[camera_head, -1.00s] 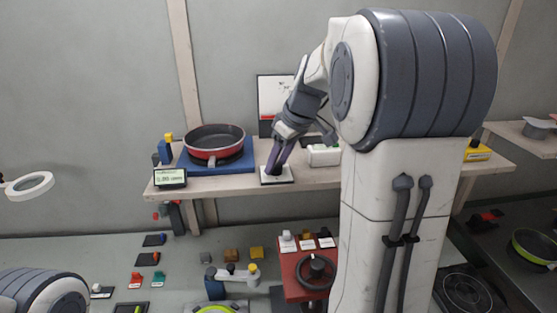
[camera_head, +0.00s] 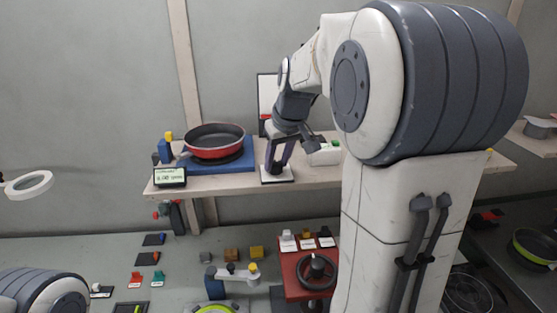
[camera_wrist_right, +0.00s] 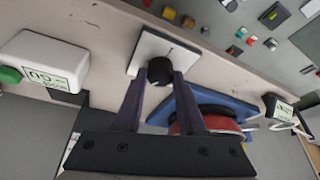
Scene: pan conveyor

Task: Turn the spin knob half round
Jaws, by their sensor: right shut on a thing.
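The spin knob (camera_wrist_right: 160,70) is a small round black knob on a white square plate (camera_wrist_right: 150,49). In the head view the plate (camera_head: 290,179) lies on the shelf right of the pan, and the fingers mostly hide the knob. My right gripper (camera_wrist_right: 160,76) is shut on the knob, with one purple finger on each side; it also shows from the side in the head view (camera_head: 276,171). A red pan (camera_head: 214,152) sits on a blue base (camera_head: 238,167) to the left. My left gripper is out of view; only part of my left arm shows at lower left.
A small display (camera_head: 170,177) stands at the shelf's (camera_head: 220,184) left end. A white box with a green button (camera_head: 323,155) stands right of the plate. Below are a red stand with a black handwheel (camera_head: 316,270) and several small blocks on the counter.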

